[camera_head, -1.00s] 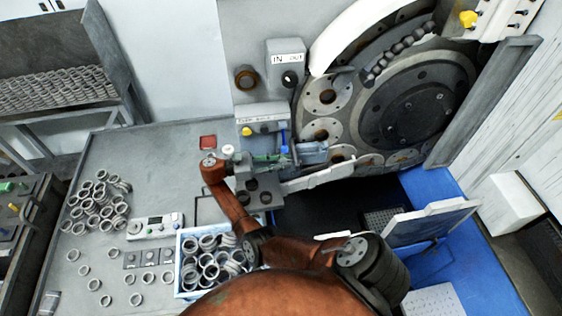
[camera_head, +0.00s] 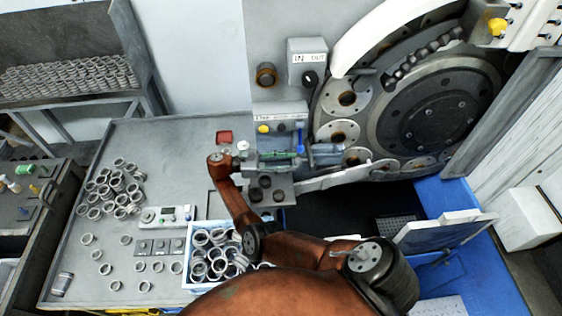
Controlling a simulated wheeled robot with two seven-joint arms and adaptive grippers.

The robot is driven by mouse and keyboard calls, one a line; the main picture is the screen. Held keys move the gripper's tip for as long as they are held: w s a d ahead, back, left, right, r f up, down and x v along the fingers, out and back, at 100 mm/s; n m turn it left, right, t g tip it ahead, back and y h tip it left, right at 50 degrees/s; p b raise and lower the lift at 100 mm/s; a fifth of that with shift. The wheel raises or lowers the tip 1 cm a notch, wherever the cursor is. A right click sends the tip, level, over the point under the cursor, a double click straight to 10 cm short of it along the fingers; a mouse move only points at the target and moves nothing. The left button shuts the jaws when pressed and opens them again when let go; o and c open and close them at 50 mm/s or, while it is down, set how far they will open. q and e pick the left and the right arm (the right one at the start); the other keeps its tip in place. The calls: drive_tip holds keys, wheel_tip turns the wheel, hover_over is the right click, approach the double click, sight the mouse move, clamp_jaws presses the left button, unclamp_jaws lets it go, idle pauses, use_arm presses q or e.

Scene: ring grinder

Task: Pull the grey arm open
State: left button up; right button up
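The grey arm (camera_head: 343,178) appears to be the long, light grey bar slanting below the round grinding disc (camera_head: 436,110) in the head view. Its left end is near the small fixture block (camera_head: 263,181). My copper-coloured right arm reaches up from the bottom and bends at the wrist beside this block. My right gripper (camera_head: 303,153) points right, just above the bar's left part, among small green, blue and grey parts. Its fingers are too small and cluttered to tell whether they are open or touch the bar. My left gripper is not in view.
A blue-and-white box (camera_head: 188,238) full of rings stands left of my arm. Loose rings (camera_head: 112,190) and a small control panel (camera_head: 166,217) lie on the grey table (camera_head: 75,250). A tilted grey panel (camera_head: 445,229) stands at the right. A dark opening lies below the bar.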

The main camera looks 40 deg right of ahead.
drive_tip(key=v, duration=0.4)
drive_tip(key=shift+w+a, duration=0.15)
drive_tip(key=shift+a, duration=0.15)
idle(0.6)
